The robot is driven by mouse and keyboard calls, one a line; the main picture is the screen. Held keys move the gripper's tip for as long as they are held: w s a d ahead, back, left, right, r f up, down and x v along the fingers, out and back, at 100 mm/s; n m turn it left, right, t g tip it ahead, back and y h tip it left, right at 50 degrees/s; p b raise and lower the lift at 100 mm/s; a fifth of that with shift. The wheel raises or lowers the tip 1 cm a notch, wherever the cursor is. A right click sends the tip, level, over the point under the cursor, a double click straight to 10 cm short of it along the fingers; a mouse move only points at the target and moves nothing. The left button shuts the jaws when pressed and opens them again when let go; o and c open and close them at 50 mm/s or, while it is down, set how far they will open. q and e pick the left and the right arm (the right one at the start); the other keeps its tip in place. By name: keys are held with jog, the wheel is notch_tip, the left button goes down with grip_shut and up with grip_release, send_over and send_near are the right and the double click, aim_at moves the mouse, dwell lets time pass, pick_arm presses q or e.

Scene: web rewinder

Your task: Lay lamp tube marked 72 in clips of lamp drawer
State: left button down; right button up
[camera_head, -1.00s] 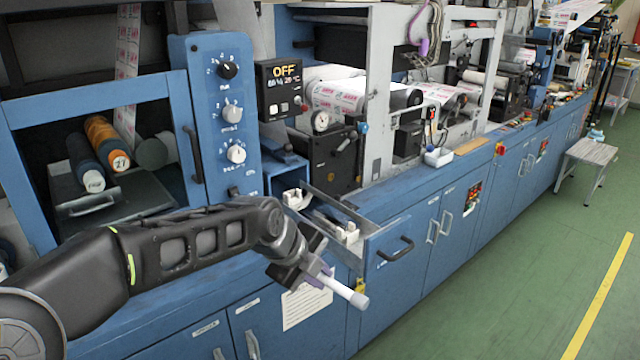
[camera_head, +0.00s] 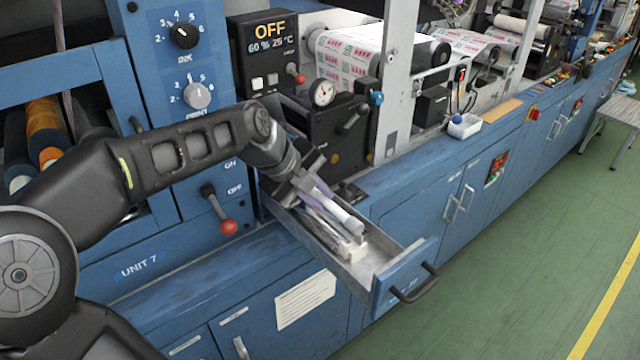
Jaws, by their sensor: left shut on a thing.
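My left gripper (camera_head: 305,186) is shut on a pale lamp tube (camera_head: 340,215) with a white end cap. The tube slants down to the right over the open lamp drawer (camera_head: 402,266). A white clip (camera_head: 352,252) shows in the drawer just below the tube's near end. The far clip is hidden behind my gripper. I cannot tell whether the tube touches the clips, and no number on it can be read. My right gripper is not in view.
The drawer's blue front with a black handle (camera_head: 415,284) sticks out over the green floor. A red-knobbed lever (camera_head: 228,226) stands left of the drawer. The control box reading OFF (camera_head: 268,50) stands behind my arm.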

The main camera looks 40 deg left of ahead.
pick_arm(q)
jog(key=shift+f, duration=0.1)
jog(key=shift+f+b, duration=0.75)
jog(key=shift+f, duration=0.6)
jog(key=shift+f+b, duration=0.9)
jog(key=shift+b, duration=0.25)
jog(key=c, duration=1.3)
grip_release()
jog(key=shift+o, duration=0.2)
jog(key=shift+r, duration=0.1)
jog(key=shift+v, duration=3.85)
